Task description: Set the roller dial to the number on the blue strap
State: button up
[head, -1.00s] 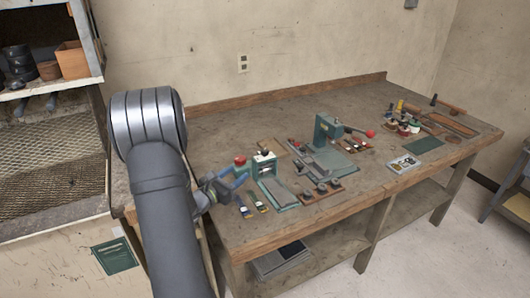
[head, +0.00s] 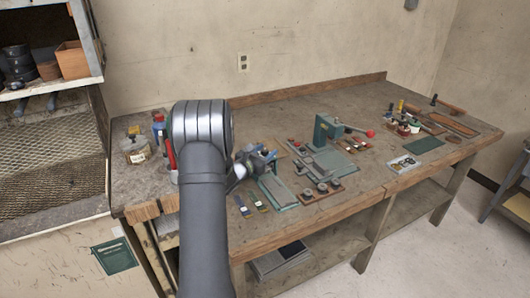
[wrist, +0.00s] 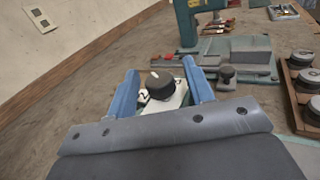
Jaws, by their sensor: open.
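The roller dial, a dark round knob with a pale mark on top (wrist: 159,84), stands on a white number plate (wrist: 172,101) in the wrist view. Part of a digit shows left of the knob; the rest is covered or too small to read. My gripper (wrist: 161,74) is open, with one blue finger on each side of the dial; I cannot tell whether they touch it. In the head view my gripper (head: 257,158) is over the small green machine (head: 278,191), hiding its upper part. Two small straps (head: 242,206) lie in front; their numbers are unreadable.
A green press with a red-knobbed lever (head: 325,130) stands to the right. A wooden rack of round pieces (head: 320,193) lies in front of it. Jars (head: 136,150) stand at the bench's left end. Bare bench top (head: 270,115) lies behind the machines.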

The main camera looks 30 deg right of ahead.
jog(key=c, duration=1)
jog(key=shift+m+g, duration=0.3)
jog(key=m+g, duration=0.1)
jog(key=g, duration=0.1)
jog(key=m+g+h, duration=0.1)
jog(key=shift+w+g+h, duration=0.1)
jog(key=shift+g+h, duration=0.2)
jog(key=shift+g, duration=0.1)
jog(key=shift+m+g, duration=1.25)
jog(key=shift+g, duration=0.55)
jog(key=shift+m+g, duration=1.25)
jog(key=shift+g, duration=0.55)
